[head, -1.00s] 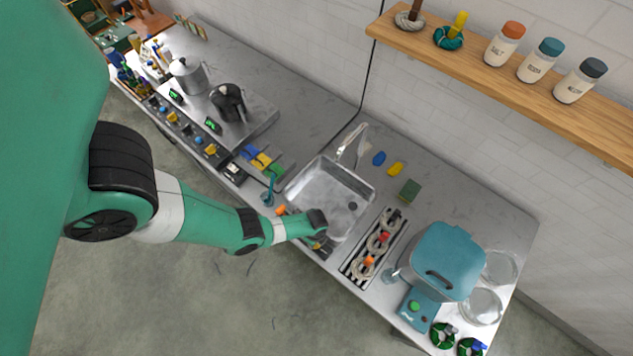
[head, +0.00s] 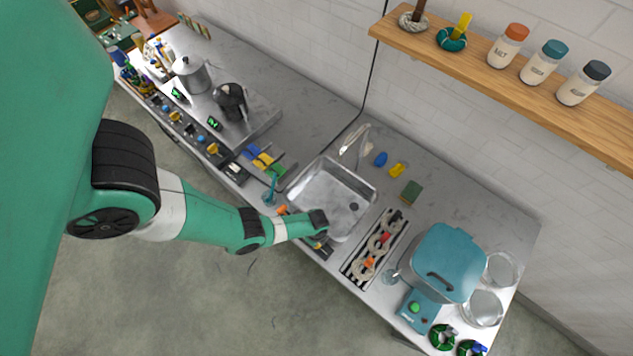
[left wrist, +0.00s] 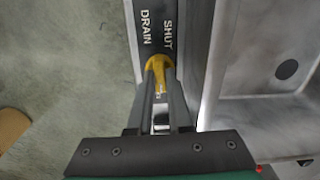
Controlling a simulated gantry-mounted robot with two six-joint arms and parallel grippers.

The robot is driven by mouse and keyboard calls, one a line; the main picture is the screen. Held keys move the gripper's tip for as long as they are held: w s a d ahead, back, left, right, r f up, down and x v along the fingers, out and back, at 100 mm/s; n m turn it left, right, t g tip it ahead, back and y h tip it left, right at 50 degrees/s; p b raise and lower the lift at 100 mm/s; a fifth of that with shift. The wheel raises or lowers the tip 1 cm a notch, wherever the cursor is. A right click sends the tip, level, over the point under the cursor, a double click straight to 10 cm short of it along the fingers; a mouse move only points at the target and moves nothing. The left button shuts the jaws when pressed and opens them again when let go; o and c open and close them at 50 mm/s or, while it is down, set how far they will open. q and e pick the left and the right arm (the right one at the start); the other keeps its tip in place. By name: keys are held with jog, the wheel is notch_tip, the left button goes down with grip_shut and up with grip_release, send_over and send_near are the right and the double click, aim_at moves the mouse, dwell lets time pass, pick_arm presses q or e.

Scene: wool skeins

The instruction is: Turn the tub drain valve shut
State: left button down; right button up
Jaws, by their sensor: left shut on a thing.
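The yellow drain valve handle (left wrist: 157,62) shows in the left wrist view, just below a dark plate (left wrist: 153,12) marked DRAIN and SHUT. My left gripper (left wrist: 159,88) is shut on the handle, with one finger on each side. The fingers hide part of the handle, and I cannot tell its exact angle against the two labels. In the head view my left arm reaches the front edge of the metal tub (head: 326,190), and my wrist hides most of the valve. The tub's drain hole (left wrist: 287,69) is at the right in the left wrist view. My right gripper is not in view.
A striped rack with skeins (head: 375,247) stands right of the tub, with a teal lidded pot (head: 447,262) beyond it. The faucet (head: 352,138) is behind the tub. A teal brush-like item (head: 270,190) stands at its left. The wooden shelf (head: 480,70) is above.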

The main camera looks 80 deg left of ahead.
pick_arm(q)
jog(key=n, duration=0.8)
jog(key=shift+n, duration=0.4)
jog(key=n, duration=0.4)
jog(key=shift+n, duration=2.2)
jog(key=c, duration=0.8)
grip_release()
jog(key=shift+c, duration=0.2)
